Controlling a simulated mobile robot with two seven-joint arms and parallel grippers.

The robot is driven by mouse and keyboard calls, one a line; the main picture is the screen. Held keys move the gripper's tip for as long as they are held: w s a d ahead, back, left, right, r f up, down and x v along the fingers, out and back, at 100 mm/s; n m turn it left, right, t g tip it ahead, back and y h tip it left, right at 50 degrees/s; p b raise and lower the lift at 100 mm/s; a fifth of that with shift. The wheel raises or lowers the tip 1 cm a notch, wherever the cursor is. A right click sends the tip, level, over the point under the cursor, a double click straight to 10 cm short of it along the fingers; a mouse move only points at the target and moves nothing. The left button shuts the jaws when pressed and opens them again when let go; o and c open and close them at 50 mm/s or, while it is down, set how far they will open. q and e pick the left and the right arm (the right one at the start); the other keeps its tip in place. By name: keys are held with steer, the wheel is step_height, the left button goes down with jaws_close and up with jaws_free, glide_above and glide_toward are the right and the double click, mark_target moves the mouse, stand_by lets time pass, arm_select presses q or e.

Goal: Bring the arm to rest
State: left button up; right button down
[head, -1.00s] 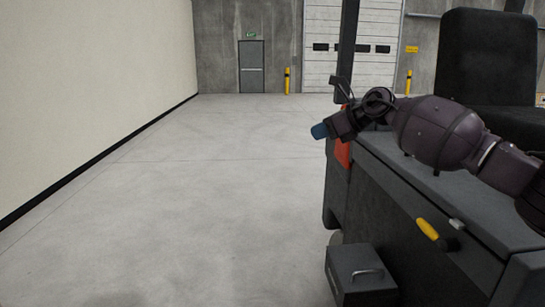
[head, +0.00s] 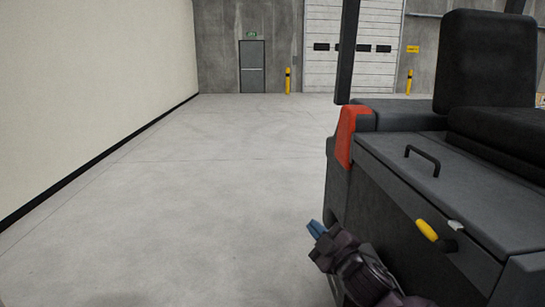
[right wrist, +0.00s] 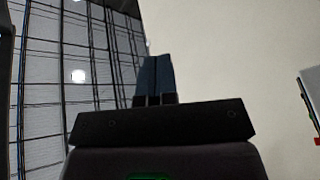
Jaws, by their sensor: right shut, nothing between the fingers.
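My right gripper (head: 316,229) shows low in the head view, in front of the dark side of a forklift-like vehicle (head: 455,200). Its blue fingertips point up and left, over the grey floor. In the right wrist view the blue fingers (right wrist: 155,78) are together with nothing between them. My right arm comes up from the bottom edge of the head view. My left gripper is not in view.
The vehicle has a black seat (head: 487,65), a handle (head: 423,158) on its cover and a yellow-and-black knob (head: 428,230) on its side. Free grey floor (head: 200,200) lies to the left, up to a pale wall (head: 90,80). A door (head: 252,67) is at the back.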

steer(key=s+d+f+m+g+h, duration=0.2)
steer(key=s+d+f+m, duration=0.3)
steer(key=s+f, duration=0.4)
steer(key=s+d+f+m+g+h, duration=0.2)
steer(key=s+d+f+m+h, duration=0.2)
steer(key=s+f, duration=0.6)
steer(key=s+d+f+m+g+h, duration=0.2)
steer(key=s+d+f+m, duration=0.3)
steer(key=s, duration=1.3)
steer(key=d+f+h, duration=0.1)
steer(key=d+f, duration=0.2)
steer(key=f, duration=0.2)
steer(key=shift+f+m+h+p, duration=0.25)
steer(key=shift+m+h+p, duration=0.05)
steer(key=shift+m+p, duration=0.1)
